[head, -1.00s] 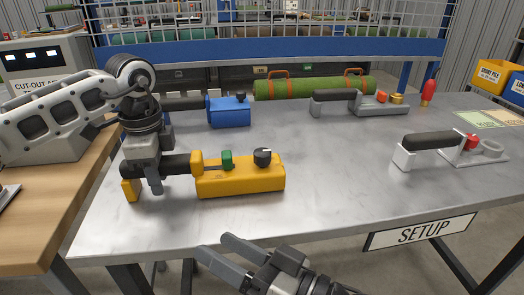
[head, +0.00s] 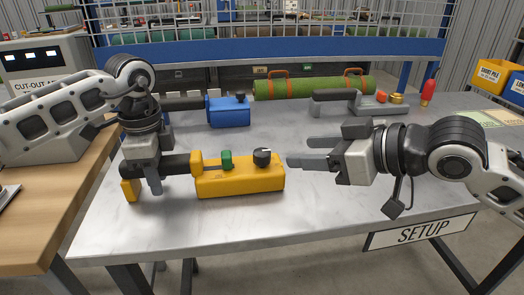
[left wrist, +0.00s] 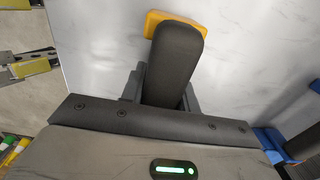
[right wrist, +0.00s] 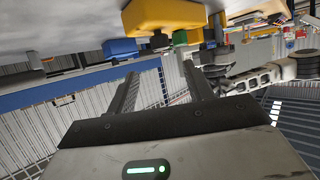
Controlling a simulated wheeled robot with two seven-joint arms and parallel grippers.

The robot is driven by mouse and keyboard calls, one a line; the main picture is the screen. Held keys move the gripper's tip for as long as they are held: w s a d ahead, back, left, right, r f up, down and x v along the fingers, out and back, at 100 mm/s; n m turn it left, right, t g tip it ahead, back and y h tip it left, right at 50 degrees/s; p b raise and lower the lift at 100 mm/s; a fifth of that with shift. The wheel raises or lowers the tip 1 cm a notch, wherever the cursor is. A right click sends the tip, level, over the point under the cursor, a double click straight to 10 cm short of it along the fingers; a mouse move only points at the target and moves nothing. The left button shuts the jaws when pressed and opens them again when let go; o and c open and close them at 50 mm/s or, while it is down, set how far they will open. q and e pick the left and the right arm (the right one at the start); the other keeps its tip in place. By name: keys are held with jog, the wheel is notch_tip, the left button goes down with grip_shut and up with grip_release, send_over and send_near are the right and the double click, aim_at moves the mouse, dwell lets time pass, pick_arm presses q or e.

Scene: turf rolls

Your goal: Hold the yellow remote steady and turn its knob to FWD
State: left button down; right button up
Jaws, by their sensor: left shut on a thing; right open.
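The yellow remote (head: 240,181) lies on the metal table, with a green button (head: 227,158) and a black knob (head: 262,157) on its top. I cannot read the knob's setting. My left gripper (head: 154,182) is shut on the remote's black handle (head: 176,165), which also shows between the fingers in the left wrist view (left wrist: 172,65). My right gripper (head: 290,160) is open and empty, just right of the knob, with its fingers pointing left. In the right wrist view the yellow remote (right wrist: 165,14) shows beyond the open fingers, and the knob (right wrist: 159,41) sits between them.
A blue remote (head: 229,111) lies behind the yellow one. A green turf roll (head: 315,88) with orange straps lies at the back. A black-handled tool (head: 360,103) and a red-topped object (head: 428,92) stand at back right. The table's front middle is clear.

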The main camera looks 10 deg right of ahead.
aim_at(265, 152)
jog(key=x, duration=1.1)
jog(key=shift+s, duration=0.1)
jog(key=c, duration=1)
